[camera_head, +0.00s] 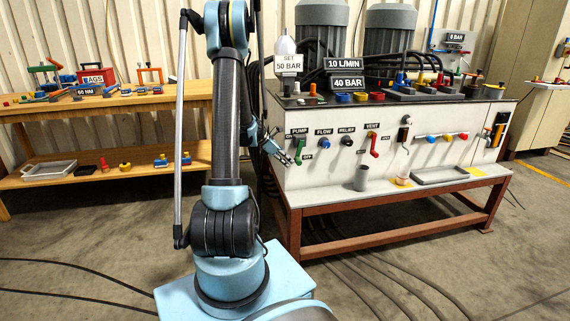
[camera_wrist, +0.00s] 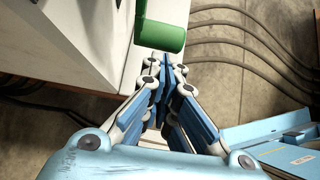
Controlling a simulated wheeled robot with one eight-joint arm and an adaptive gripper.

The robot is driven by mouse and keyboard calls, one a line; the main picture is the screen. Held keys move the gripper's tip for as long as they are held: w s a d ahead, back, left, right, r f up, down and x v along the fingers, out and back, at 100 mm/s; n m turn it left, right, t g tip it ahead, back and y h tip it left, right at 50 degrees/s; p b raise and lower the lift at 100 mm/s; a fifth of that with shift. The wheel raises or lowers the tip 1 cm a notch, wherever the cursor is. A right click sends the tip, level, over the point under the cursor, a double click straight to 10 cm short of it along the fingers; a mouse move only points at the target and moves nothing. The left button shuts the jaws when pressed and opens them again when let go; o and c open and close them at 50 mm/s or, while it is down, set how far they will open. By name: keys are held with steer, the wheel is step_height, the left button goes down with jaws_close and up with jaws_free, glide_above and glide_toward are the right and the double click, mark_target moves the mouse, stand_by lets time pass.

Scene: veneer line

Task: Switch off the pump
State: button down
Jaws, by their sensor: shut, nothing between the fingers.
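The pump lever is a green handle (camera_head: 299,152) on the white front panel, under the PUMP label at the panel's left end. It hangs downward, with a small OFF label to its lower right. In the wrist view the green handle (camera_wrist: 161,34) shows at the top centre, with its rounded end close to my fingertips. My gripper (camera_head: 289,161) is at the panel's left, just left of the handle's lower end. In the wrist view my gripper (camera_wrist: 165,72) is shut and empty. Whether the fingertips touch the handle I cannot tell.
To the right on the panel are a blue flow knob (camera_head: 324,143), a black relief knob (camera_head: 346,141) and a red vent lever (camera_head: 374,146). A grey cup (camera_head: 361,179) and a tray (camera_head: 440,175) stand on the ledge below. Hoses cross the floor.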

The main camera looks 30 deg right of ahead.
steer(key=shift+d, duration=0.1)
steer(key=x, duration=0.2)
steer(key=shift+s+d+f, duration=0.15)
steer(key=shift+s+d, duration=0.05)
steer(key=shift+d, duration=0.1)
steer(key=shift+a, duration=0.1)
